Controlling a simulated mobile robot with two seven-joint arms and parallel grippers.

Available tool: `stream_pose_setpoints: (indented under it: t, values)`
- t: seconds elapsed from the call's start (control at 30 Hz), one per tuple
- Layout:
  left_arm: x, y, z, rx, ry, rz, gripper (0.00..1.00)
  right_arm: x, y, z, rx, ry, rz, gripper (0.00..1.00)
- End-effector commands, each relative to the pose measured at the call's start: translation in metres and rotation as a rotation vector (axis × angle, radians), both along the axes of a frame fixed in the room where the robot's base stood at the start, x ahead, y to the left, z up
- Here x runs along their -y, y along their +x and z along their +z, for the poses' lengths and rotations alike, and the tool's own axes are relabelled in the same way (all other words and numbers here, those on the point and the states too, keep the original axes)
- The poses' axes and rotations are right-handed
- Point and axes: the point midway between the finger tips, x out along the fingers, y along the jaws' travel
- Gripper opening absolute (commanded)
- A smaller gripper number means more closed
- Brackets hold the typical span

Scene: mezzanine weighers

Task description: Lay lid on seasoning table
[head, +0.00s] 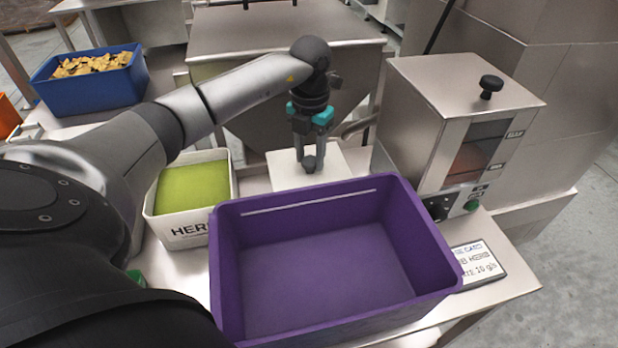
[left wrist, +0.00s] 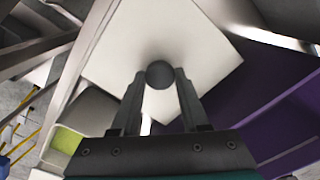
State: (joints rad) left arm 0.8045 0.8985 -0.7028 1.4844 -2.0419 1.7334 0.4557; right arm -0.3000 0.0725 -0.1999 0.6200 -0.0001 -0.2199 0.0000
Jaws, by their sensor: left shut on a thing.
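The lid is a white square plate (head: 283,172) with a dark round knob, behind the purple bin. It also fills the upper middle of the left wrist view (left wrist: 120,50). My left gripper (head: 309,165) points down and is shut on the lid's knob (left wrist: 160,74). I cannot tell whether the lid touches the surface below or hangs just above it. The seasoning table (head: 510,278) is bare steel at its front right; the bin hides much of it. My right gripper is not in view.
A large empty purple bin (head: 325,262) stands in front of the lid. A white herb tub (head: 178,232), open with green contents, stands left. A steel dispenser (head: 420,130) stands right, with a sign (head: 478,264) before it. A blue crate (head: 92,90) of chips is far left.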

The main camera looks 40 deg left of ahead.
Motion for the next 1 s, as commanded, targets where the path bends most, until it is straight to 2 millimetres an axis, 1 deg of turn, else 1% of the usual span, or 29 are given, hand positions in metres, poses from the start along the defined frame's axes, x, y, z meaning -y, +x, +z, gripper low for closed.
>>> stream_pose_setpoints:
  t: [0.03,0.1,0.27,0.53,0.8,0.93,0.97,1.0]
  values:
    - [0.0,0.0,-0.01,-0.001,-0.001,0.0,0.0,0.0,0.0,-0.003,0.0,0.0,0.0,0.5]
    - [0.0,0.0,-0.017,-0.001,-0.001,0.0,0.0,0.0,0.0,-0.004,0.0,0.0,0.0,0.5]
    - [0.0,0.0,-0.026,0.001,0.0,0.0,0.0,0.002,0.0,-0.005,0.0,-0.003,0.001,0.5]
    - [0.0,0.0,-0.064,0.0,-0.001,0.0,0.0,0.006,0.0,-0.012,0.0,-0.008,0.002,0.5]
    - [0.0,0.0,-0.064,0.002,-0.001,-0.001,0.0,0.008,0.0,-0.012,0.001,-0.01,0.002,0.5]
    - [0.0,0.0,-0.069,0.001,0.0,0.0,0.0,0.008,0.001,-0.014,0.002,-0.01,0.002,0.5]
    - [0.0,0.0,-0.068,0.001,0.0,0.0,0.48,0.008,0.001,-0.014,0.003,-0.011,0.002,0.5]
    - [0.0,0.0,-0.068,0.001,0.0,-0.001,0.53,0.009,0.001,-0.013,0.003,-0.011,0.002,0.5]
